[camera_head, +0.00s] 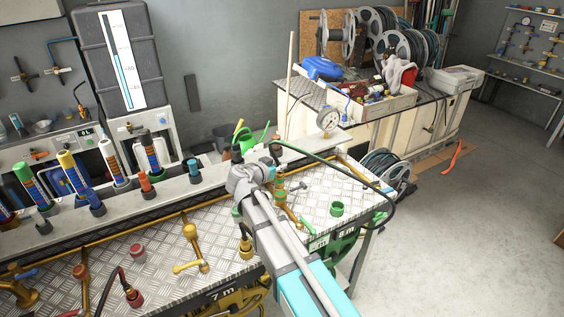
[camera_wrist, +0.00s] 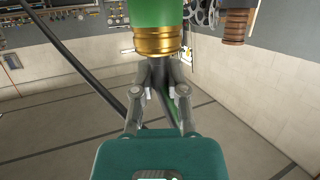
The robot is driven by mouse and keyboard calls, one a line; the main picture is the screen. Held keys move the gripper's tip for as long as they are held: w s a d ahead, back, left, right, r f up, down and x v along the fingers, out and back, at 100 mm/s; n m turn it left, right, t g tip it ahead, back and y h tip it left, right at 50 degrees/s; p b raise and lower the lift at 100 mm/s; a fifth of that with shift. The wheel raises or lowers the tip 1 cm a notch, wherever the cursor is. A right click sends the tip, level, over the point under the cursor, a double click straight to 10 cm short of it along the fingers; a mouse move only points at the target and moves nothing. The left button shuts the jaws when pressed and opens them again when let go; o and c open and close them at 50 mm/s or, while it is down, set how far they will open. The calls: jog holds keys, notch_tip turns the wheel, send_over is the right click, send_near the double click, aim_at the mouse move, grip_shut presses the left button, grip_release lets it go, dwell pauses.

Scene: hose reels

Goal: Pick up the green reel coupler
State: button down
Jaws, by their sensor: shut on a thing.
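The green reel coupler (camera_wrist: 157,38), a green body with a ribbed brass collar, fills the top middle of the wrist view. My gripper (camera_wrist: 160,72) is shut on it, with both fingers drawn together at the collar. The exact contact is partly hidden by the fingers. The coupler's upper end is cut off by the frame edge. In the head view my arm reaches over the right part of the metal bench, and a green and brass fitting (camera_head: 280,183) shows beside its end. The fingers cannot be made out clearly there.
The tread-plate bench (camera_head: 160,241) holds brass valves (camera_head: 190,247), a green ring (camera_head: 337,209) and red caps. A dark hose (camera_head: 345,171) arches over its right end near a pressure gauge (camera_head: 328,119). Coloured cylinders stand on the rear ledge. Open floor (camera_head: 470,240) lies to the right.

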jog(key=s+r+p, duration=0.5)
jog(key=s+r, duration=0.1)
jog(key=s, duration=0.5)
jog(key=shift+r, duration=0.15)
jog(key=shift+w+a, duration=0.1)
